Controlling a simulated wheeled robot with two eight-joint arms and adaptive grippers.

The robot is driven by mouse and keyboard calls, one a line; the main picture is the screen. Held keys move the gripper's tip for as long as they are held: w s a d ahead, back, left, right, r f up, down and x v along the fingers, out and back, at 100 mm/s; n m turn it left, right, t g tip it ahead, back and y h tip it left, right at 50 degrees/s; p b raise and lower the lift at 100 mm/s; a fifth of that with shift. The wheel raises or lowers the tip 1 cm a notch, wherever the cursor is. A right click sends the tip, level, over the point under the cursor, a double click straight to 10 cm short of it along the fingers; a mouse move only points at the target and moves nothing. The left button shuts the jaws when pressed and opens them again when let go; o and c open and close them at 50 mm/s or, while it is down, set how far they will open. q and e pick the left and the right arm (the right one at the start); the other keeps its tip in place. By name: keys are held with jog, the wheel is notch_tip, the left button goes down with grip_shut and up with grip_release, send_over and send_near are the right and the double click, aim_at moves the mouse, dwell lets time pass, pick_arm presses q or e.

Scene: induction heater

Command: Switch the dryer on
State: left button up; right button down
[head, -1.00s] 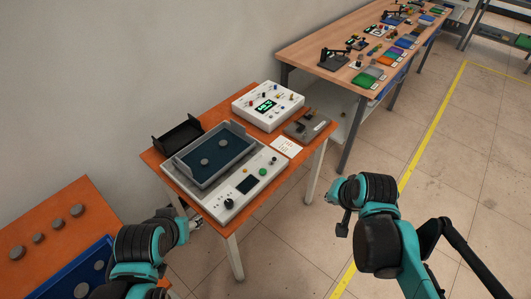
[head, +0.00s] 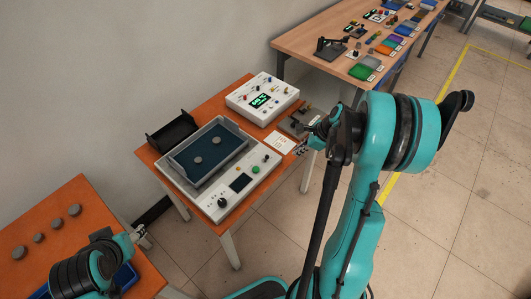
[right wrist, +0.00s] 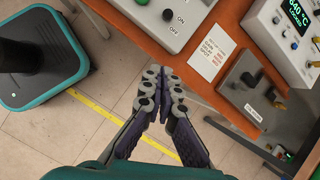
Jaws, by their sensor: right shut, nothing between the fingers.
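The dryer, a white unit with a control panel (head: 214,213), stands on the small orange table. It has a black knob (head: 222,202), a dark screen (head: 241,182) and a green button (head: 255,170). A small dark switch marked ON and OFF (right wrist: 168,15) shows at the top of the right wrist view. My right gripper (head: 302,148) is shut and empty, just off the table's right edge; in the right wrist view its fingertips (right wrist: 161,77) are below the panel, apart from it. My left gripper (head: 141,232) is over the lower-left table; its jaws are too small to judge.
A grey tray (head: 180,172) with two discs sits on the dryer. Behind are a black holder (head: 172,134) and a white box with a green display (head: 262,96). A printed card (head: 279,143) and a dark metal fixture (right wrist: 252,85) lie at the right of the table.

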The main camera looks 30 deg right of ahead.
dwell(0.3)
jog(key=b, duration=0.4)
send_over(272, 162)
jog(key=s+d, duration=0.1)
jog(key=s, duration=0.1)
notch_tip(272, 162, down, 8)
jog(key=shift+s+d+f, duration=0.15)
jog(key=shift+w+a+r, duration=0.2)
jog(key=shift+w+a, duration=0.1)
jog(key=shift+a, duration=0.05)
